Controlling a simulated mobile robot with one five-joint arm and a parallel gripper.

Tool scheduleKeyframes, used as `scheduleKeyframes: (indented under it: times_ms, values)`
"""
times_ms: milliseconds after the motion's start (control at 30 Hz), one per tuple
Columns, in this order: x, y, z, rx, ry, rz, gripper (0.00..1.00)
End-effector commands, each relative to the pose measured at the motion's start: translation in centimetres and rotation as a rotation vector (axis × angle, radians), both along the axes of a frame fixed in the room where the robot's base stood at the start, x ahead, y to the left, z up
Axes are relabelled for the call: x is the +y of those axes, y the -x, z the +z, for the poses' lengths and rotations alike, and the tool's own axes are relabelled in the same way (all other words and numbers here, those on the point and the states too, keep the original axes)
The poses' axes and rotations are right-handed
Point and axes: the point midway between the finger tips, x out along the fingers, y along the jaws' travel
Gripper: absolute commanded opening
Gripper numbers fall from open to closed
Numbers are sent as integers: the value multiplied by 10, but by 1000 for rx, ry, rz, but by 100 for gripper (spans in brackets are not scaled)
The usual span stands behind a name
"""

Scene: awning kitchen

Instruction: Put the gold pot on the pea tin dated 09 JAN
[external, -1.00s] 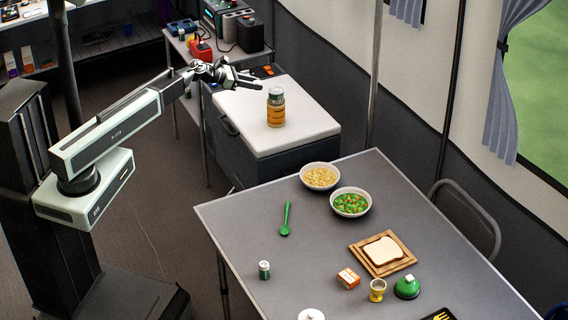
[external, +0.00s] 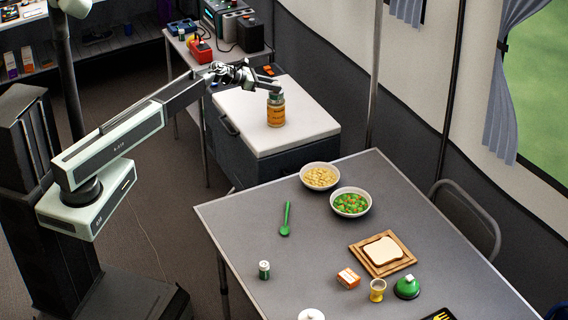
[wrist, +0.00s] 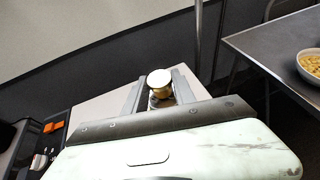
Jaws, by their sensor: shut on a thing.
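A jar with a gold-orange label (external: 276,116) and a greyish-green upper part stands upright on the white lid of the cooler box. My gripper (external: 275,88) is at its top, shut on it. In the wrist view, a round white top with a gold side (wrist: 159,80) shows between my fingers (wrist: 160,90); its lower part is partly hidden. A small yellow-gold cup (external: 377,289) stands on the table. No date is readable.
The cooler box (external: 310,128) is otherwise mostly clear on top. The grey table (external: 250,220) holds two bowls (external: 320,177) (external: 350,202), a green spoon (external: 286,219), bread on a board (external: 360,257) and a green-topped item (external: 407,287). A red item (external: 200,51) sits on the back bench.

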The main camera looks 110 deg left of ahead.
Motion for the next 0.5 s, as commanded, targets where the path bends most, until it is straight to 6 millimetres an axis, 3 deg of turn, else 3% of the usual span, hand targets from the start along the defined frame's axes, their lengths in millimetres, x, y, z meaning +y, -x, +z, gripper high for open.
scheduleKeyframes:
  times_ms: [200,233,267,300,500]
  values:
    - [0,0,-4,0,0,0,0]
    - [0,0,-2,0,0,0,40]
    - [0,0,-2,0,0,0,48]
    - [0,0,-2,0,0,0,53]
    - [0,0,-2,0,0,0,53]
